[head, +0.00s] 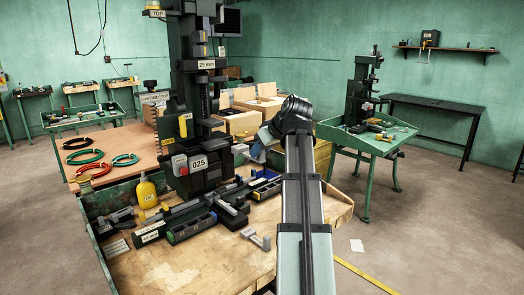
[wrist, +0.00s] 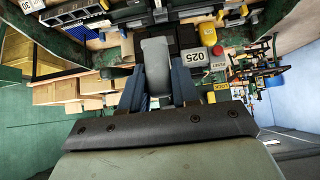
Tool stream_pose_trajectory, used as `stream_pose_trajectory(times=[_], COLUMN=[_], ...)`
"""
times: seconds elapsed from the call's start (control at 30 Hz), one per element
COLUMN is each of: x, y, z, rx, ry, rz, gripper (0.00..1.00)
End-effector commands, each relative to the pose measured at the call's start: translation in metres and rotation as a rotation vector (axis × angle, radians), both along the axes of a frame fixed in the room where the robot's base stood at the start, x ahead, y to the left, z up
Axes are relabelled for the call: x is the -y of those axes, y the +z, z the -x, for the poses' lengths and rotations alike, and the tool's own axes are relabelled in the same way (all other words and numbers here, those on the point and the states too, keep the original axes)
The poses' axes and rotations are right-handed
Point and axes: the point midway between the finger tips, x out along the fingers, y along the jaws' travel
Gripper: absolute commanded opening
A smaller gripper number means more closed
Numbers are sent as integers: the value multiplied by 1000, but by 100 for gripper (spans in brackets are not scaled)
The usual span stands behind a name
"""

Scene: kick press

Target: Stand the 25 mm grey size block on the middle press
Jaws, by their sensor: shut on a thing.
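My gripper (wrist: 156,72) is shut on a grey block (wrist: 155,52), which sits between its two blue fingers in the wrist view. No size mark shows on the block. In the head view my gripper (head: 264,139) is at the end of my arm, just right of the dark press (head: 200,95). That press bears a "25 mm" label (head: 206,64) and an "025" plate (head: 198,163). The plate also shows in the wrist view (wrist: 193,58), right of the held block. The block's contact with anything beyond it cannot be told.
A wooden bench (head: 190,265) carries long dark tool trays (head: 190,222), a yellow bottle (head: 146,192) and a small grey T-shaped piece (head: 256,239). Cardboard boxes (head: 240,121) stand behind my gripper. Another press (head: 362,85) stands on a green table at right.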

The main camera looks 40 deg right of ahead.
Motion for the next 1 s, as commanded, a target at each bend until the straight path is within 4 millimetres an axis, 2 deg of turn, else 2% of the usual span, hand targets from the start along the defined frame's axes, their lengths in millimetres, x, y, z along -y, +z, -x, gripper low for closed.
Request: stream_pose_trajectory(times=[0.7, 1.0], x=[1, 0], y=[1, 1], z=[-56, -72], rx=[1, 1], ry=[1, 0], rz=[1, 0], gripper=[0, 0])
